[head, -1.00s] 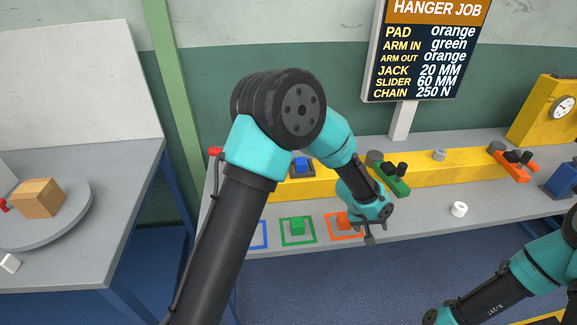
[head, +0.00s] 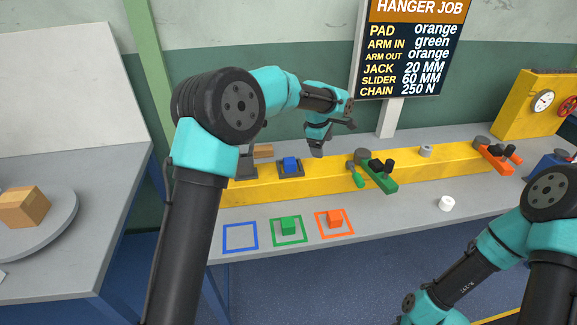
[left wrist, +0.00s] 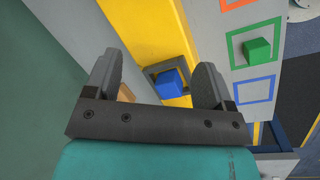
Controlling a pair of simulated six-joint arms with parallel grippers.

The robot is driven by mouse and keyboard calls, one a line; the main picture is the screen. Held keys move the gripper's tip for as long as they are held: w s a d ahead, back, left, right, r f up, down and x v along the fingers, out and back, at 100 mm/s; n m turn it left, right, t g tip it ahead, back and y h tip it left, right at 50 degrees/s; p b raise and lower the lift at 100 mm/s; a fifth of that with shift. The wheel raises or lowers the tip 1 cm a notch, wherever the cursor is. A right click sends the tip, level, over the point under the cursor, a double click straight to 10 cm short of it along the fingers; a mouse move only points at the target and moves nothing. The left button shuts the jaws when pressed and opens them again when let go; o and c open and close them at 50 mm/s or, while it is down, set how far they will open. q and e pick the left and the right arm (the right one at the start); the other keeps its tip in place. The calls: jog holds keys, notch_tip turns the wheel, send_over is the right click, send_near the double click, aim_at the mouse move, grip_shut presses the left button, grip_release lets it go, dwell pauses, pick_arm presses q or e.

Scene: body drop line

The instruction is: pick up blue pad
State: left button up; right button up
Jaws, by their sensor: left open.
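The blue pad (head: 290,165) is a small block seated in a dark square holder (head: 291,174) on the yellow beam. In the left wrist view, the blue pad (left wrist: 170,84) shows in the gap between my left gripper's fingers, beyond them and nearer the right finger. My left gripper (head: 333,137) is open and empty, above and to the right of the pad. It is apart from the pad. The fingers of my left gripper (left wrist: 158,72) are spread wide in the wrist view. My right arm shows at the lower right, but its gripper is out of sight.
A green block (head: 288,225) and an orange block (head: 335,218) sit in outlined squares; the blue square (head: 240,237) is empty. A green hanger part (head: 378,175) stands right of the pad. A tan block (head: 263,151) is behind the beam's left end.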

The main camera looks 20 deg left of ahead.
pick_arm(q)
jog(key=a+r+n+g+y, duration=0.1)
jog(key=a+r+n+g, duration=0.1)
jog(key=a+r+n, duration=0.5)
jog(key=a+r, duration=0.1)
jog(key=a, duration=0.2)
jog(key=shift+w+a+r+y, duration=0.15)
jog(key=shift+a+r+y, duration=0.05)
jog(key=shift+r+y, duration=0.2)
jog(key=shift+f, duration=0.15)
send_over(290, 160)
jog(key=f, duration=1.2)
jog(key=shift+d, duration=0.2)
jog(key=shift+f, duration=0.1)
jog(key=shift+a+f, duration=0.15)
jog(key=shift+f, duration=1.1)
jog(key=shift+a+f, duration=0.1)
jog(key=shift+f, duration=1.15)
jog(key=shift+c, duration=0.4)
jog(key=c, duration=1)
jog(key=shift+o, duration=0.2)
jog(key=shift+r, duration=0.1)
